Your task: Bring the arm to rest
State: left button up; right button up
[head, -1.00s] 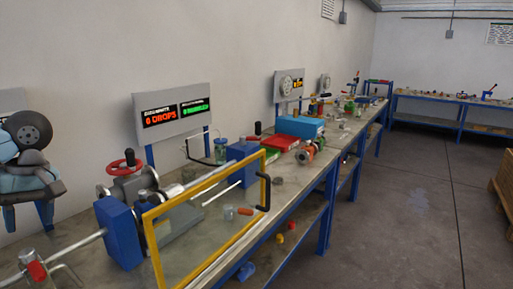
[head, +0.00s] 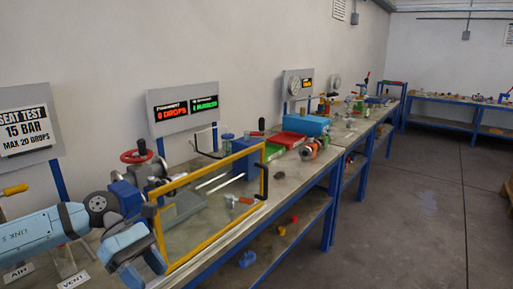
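My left arm (head: 45,228), with light blue links and dark joints, comes in from the left at the lower left. It reaches over the near end of the bench, and its last visible link (head: 130,252) bends down beside the lower left of the yellow-framed clear shield (head: 208,246). My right arm and gripper are not in view.
A valve with a red handwheel (head: 137,156) stands behind the arm. A seat test sign (head: 25,125) and a drop-count display (head: 185,108) stand along the wall. Tags and a yellow handle lie near the arm. Open floor (head: 415,215) is at right.

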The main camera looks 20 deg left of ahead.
pick_arm(q)
jog(key=w+d+f+n+t+h, duration=0.3)
jog(key=d+n+t, duration=0.4)
jog(key=n, duration=0.6)
jog(key=w+d+f+n+t+h, duration=0.15)
jog(key=d+f+n+t, duration=0.4)
jog(key=n+t, duration=0.55)
jog(key=s+d+f+n+g+y, duration=0.25)
jog(key=s+f+n+y, duration=0.35)
jog(key=f+n, duration=0.7)
jog(key=s+d+f+n+g+y, duration=0.25)
jog(key=s+f+n+y, duration=0.35)
jog(key=f+n, duration=0.6)
notch_tip(320, 180, up, 16)
jog(key=s+a+n+p, duration=0.1)
jog(key=p, duration=1.5)
jog(key=shift+s+a+n+p, duration=0.15)
jog(key=shift+s+n+p, duration=0.1)
jog(key=shift+n+p, duration=0.05)
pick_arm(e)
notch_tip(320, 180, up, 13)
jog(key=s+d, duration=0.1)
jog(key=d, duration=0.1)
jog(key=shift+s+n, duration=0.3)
